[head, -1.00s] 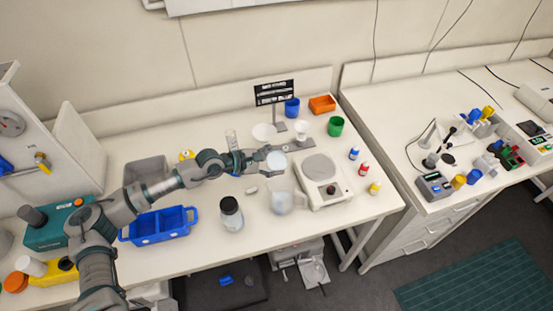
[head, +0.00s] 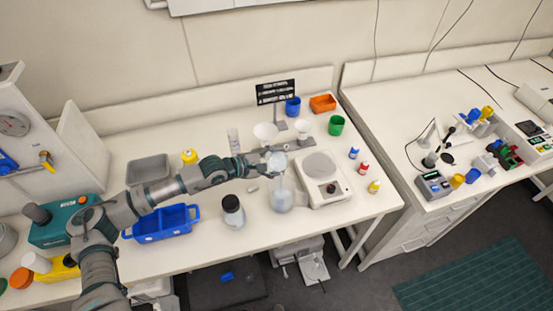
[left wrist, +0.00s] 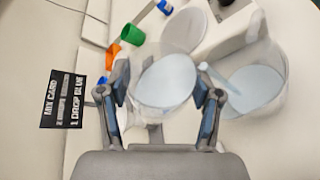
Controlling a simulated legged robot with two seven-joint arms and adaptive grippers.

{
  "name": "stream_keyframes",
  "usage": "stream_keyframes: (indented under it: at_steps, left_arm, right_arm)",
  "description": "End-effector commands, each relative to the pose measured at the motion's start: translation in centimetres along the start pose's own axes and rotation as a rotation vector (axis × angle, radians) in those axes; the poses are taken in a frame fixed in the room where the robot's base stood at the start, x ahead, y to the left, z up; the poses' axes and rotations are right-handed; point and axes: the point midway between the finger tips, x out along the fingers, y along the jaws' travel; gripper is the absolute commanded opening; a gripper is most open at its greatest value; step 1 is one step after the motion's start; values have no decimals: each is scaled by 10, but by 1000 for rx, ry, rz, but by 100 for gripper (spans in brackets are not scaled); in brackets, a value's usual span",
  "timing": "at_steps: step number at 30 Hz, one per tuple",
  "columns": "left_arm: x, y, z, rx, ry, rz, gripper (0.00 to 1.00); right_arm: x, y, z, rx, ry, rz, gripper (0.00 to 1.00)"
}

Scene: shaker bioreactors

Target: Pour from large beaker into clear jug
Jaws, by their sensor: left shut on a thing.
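My left gripper (head: 270,163) is shut on the large beaker (head: 278,162), a clear vessel with pale bluish liquid. In the left wrist view the beaker (left wrist: 167,80) sits between the two fingers, its liquid surface showing as a slanted oval. The clear jug (head: 282,198) stands on the bench just below the beaker in the head view, left of the white hotplate. In the left wrist view the jug (left wrist: 262,90) is right of the beaker and holds pale bluish liquid. I cannot tell whether liquid is running between them. My right gripper is not in view.
A white hotplate (head: 322,188) stands right of the jug, and a dark-capped bottle (head: 233,212) left of it. A funnel stand with a black mix card (head: 276,91) is behind. A blue bin (head: 162,224), a grey tray (head: 148,168) and small coloured bottles (head: 364,168) stand around.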

Motion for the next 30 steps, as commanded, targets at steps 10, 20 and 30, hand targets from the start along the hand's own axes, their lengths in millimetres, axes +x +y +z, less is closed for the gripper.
stream_keyframes:
  at_steps: [10,20,30]
  left_arm:
    - [1,-4,0,94,13,40,15]
    - [0,-5,1,160,24,68,15]
    - [0,-6,2,192,27,81,15]
  right_arm:
    - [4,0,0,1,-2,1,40]
    - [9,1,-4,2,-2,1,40]
    - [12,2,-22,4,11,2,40]
